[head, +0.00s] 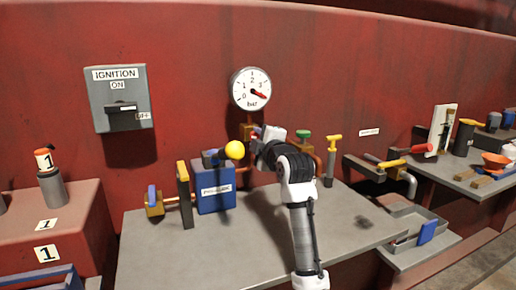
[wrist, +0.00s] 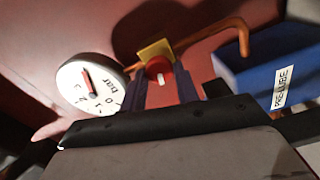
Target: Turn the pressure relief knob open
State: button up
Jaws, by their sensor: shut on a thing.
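The pressure relief knob (wrist: 157,67) is red with a white mark and sits in front of a yellow fitting in the wrist view. My gripper (wrist: 160,88) has one dark finger on each side of the knob and is shut on it. In the head view my gripper (head: 262,138) is at the wall below the pressure gauge (head: 251,89), and my arm hides the knob. The gauge's red needle points near 3 bar. The gauge also shows in the wrist view (wrist: 92,86), left of the knob.
A blue PRE-LUBE box (head: 216,189) with a yellow ball-ended lever (head: 234,150) stands just left of my arm. A grey ignition switch (head: 120,98) is on the red wall. Several levers and pipes stand to the right. The grey bench top (head: 180,260) is mostly clear in front.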

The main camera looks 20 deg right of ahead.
jog(key=shift+f+n+b, duration=0.15)
jog(key=shift+n+b, duration=0.5)
jog(key=shift+n, duration=0.65)
jog(key=o, duration=1)
jog(key=shift+c, duration=0.2)
jog(key=shift+s, duration=0.1)
jog(key=s+b, duration=0.2)
jog(key=s, duration=1.1)
jog(key=shift+s+d, duration=0.2)
jog(key=shift+s, duration=0.1)
